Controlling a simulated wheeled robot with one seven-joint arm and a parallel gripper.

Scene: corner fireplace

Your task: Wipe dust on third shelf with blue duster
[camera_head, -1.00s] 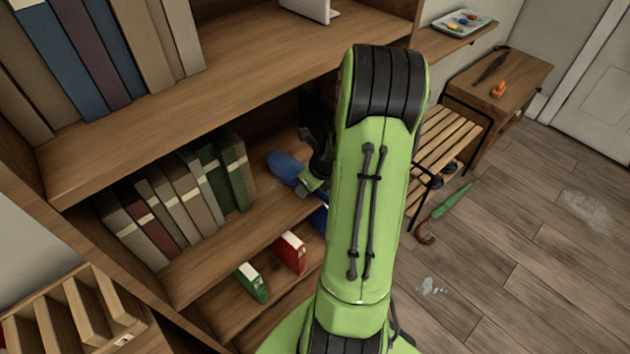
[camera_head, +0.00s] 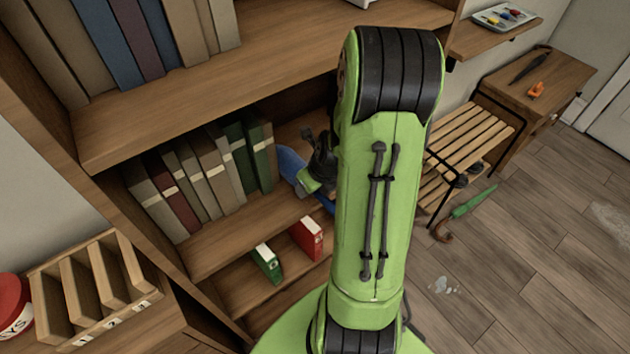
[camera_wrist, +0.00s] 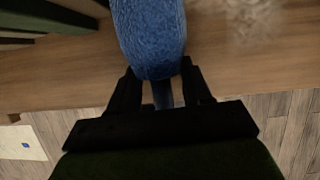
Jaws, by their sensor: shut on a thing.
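The blue duster (camera_head: 291,166) has a fuzzy blue head over the book shelf board (camera_head: 240,228), just right of the green books. It also shows large in the wrist view (camera_wrist: 150,35), its handle between my fingers. My gripper (camera_wrist: 160,82) is shut on this handle. In the head view, my arm hides part of the gripper and duster. A pale greyish dust patch (camera_wrist: 258,22) lies on the wood right of the duster head in the wrist view. I cannot tell whether the duster touches the board.
A row of books (camera_head: 205,172) stands left of the duster. A green binder (camera_head: 266,262) and a red binder (camera_head: 308,238) stand on the shelf below. A slatted bench (camera_head: 472,150) is to the right. A wooden organizer (camera_head: 95,290) is at lower left.

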